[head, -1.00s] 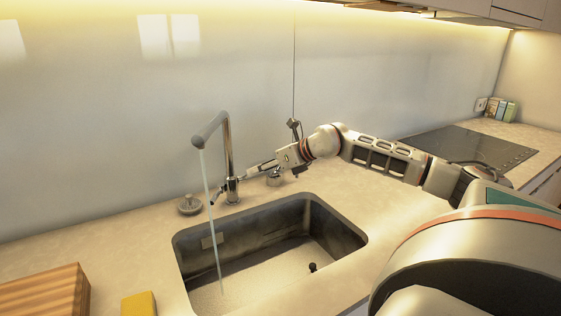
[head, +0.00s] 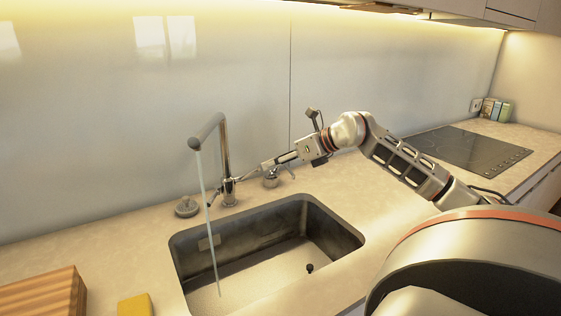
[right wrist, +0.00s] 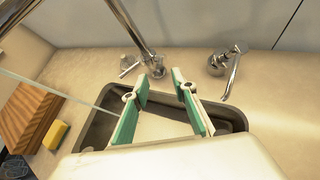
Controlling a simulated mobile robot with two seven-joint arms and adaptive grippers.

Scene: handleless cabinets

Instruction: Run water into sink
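The metal faucet (head: 224,150) stands behind the sink, and a thin stream of water (head: 206,220) falls from its spout into the sink basin (head: 260,265). A small lever (head: 212,199) sits low at the faucet's base. My right gripper (head: 268,165) is over the counter just right of the faucet. In the right wrist view the gripper's green-padded fingers (right wrist: 158,84) are spread with nothing between them, and the faucet base (right wrist: 156,68) is beyond the tips, apart from them. My left gripper is not in view.
A second small fixture (head: 270,179) with a thin spout stands right of the faucet, close under my right gripper. A round knob (head: 187,207) is to the left. A wooden board (head: 45,293) and yellow sponge (head: 135,305) lie front left. A dark hob (head: 465,146) is at right.

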